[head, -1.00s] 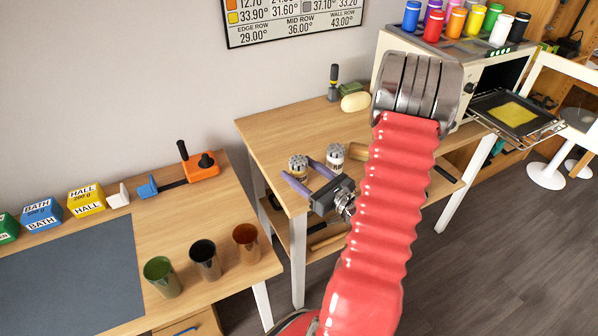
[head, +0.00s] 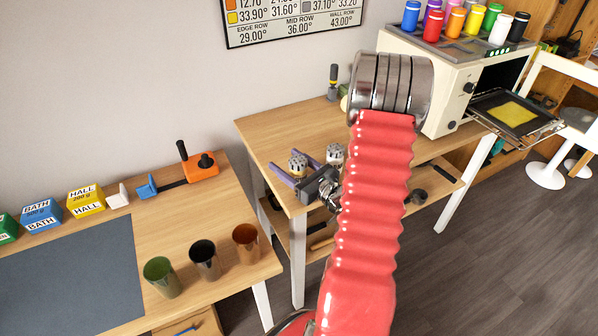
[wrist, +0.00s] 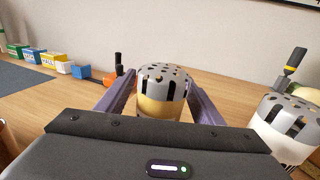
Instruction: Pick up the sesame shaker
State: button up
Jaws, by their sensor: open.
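A shaker with a silver, holed cap and a tan-yellow body (wrist: 162,103) stands upright on the wooden table, between the two purple fingers of my gripper (wrist: 161,88) in the wrist view. The fingers are open, one on each side of it, and contact cannot be made out. No label is readable, but its tan contents could be sesame. In the head view the same shaker (head: 297,163) is partly hidden by my gripper (head: 289,164). A second shaker with a similar cap and a whiter body (wrist: 286,130) stands to the right, also in the head view (head: 334,153).
A dark-handled tool (head: 333,82) stands at the back of the table, and an oven (head: 448,90) with several coloured jars on top is at the right. A lower table with cups (head: 204,260) is at the left.

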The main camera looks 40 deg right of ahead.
jog(key=shift+c, duration=0.5)
jog(key=c, duration=1.1)
